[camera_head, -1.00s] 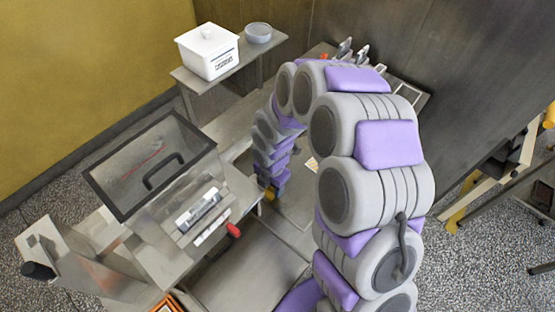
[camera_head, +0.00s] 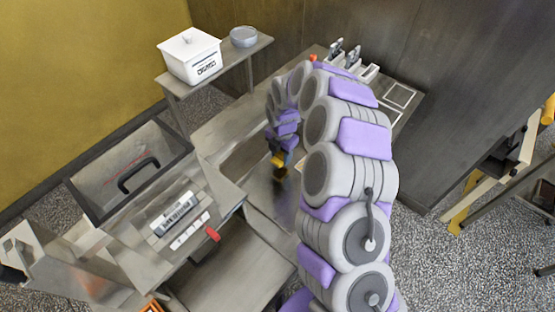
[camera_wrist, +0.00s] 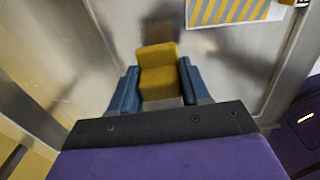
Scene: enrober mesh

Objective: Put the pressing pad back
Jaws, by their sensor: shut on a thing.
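A yellow pad (camera_wrist: 158,58), stepped like a small block, is held between the two blue fingers of my gripper (camera_wrist: 158,82) in the wrist view. My gripper is shut on it. In the head view, the pad (camera_head: 279,161) shows as a small yellow piece below my wrist, over the steel bench top (camera_head: 240,125). A shiny steel surface lies beyond the pad in the wrist view. I cannot tell whether the pad touches it.
A yellow-and-grey striped patch (camera_wrist: 235,10) lies beyond the pad. A clear-lidded machine (camera_head: 130,170) with a red knob (camera_head: 212,234) stands left of my arm. A shelf (camera_head: 222,66) holds a white lidded box (camera_head: 191,54) and a grey bowl (camera_head: 243,37). Metal tools (camera_head: 345,52) stand at the back.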

